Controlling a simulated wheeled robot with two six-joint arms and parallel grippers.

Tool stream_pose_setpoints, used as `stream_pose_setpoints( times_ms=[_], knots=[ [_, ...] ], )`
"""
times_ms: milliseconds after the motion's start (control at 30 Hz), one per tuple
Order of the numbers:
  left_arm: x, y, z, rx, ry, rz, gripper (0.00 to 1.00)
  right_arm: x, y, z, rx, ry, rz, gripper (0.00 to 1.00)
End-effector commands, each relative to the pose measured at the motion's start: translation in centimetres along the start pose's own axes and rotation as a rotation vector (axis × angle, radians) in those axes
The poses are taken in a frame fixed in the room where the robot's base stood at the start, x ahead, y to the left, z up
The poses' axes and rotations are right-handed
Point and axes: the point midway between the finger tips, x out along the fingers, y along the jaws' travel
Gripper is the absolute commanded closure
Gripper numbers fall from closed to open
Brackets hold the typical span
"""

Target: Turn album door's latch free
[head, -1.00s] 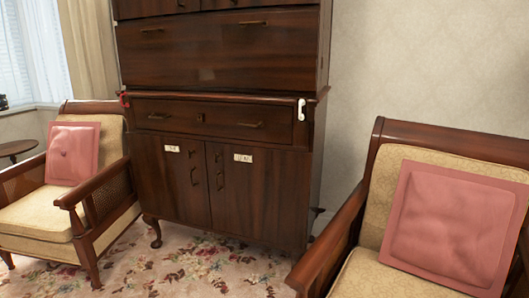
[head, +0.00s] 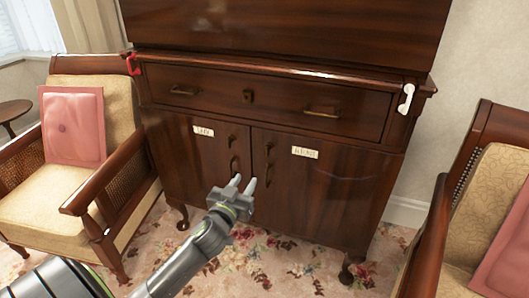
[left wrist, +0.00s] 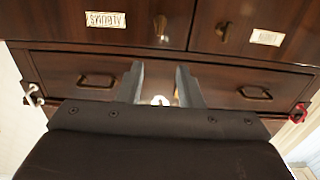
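The cabinet's right lower door (head: 335,190) bears a white label (head: 305,152), which seems to read "ALBUMS" upside down in the left wrist view (left wrist: 105,20). In the left wrist view a brass piece, likely the latch (left wrist: 160,25), shows near the top. My left gripper (head: 244,184) is open and empty, in front of and below the latch in the head view. Its two fingers (left wrist: 160,68) are apart in the wrist view. Both doors look closed. My right gripper is not in view.
The left lower door (head: 195,165) has its own label and latch. A wide drawer (head: 225,95) spans above. A red hook (head: 132,64) and white hook (head: 407,98) hang at its ends. Armchairs (head: 110,140) flank the cabinet. Flowered carpet (head: 260,262) lies in front.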

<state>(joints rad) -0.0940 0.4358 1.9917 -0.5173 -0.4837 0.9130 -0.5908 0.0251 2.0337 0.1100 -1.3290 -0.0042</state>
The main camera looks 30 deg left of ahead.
Motion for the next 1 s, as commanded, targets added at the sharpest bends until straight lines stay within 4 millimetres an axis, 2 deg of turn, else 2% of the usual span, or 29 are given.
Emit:
stream_pose_setpoints(
  times_ms=[700,1000],
  knots=[
    [12.8,0.1,0.1,-0.001,0.0,0.0,0.67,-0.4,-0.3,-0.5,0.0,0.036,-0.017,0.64],
    [16.0,0.1,0.1,-0.001,-0.001,0.0,0.67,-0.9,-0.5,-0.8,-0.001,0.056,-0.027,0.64]
  ],
)
